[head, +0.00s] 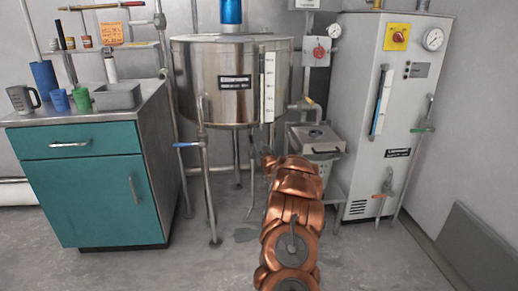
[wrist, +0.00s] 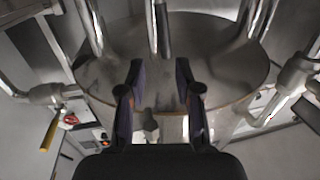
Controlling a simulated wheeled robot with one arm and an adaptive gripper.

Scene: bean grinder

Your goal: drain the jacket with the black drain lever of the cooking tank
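The cooking tank (head: 232,85) is a round steel vessel on legs, left of centre in the head view. In the wrist view its round underside (wrist: 105,75) fills the middle, seen from close by, with the legs running to the top edge. A dark, lever-like rod (wrist: 165,32) lies along a steel pipe at top centre; it may be the black drain lever, but I cannot be sure. My gripper (wrist: 160,78) is open and empty, its fingers apart with the rod beyond their tips. In the head view my copper arm hides the gripper and the tank's lower right area.
A blue-handled valve (head: 187,145) is on the tank's left front pipe. A teal cabinet (head: 95,185) with cups stands left. The floor between teal cabinet and arm is mostly clear.

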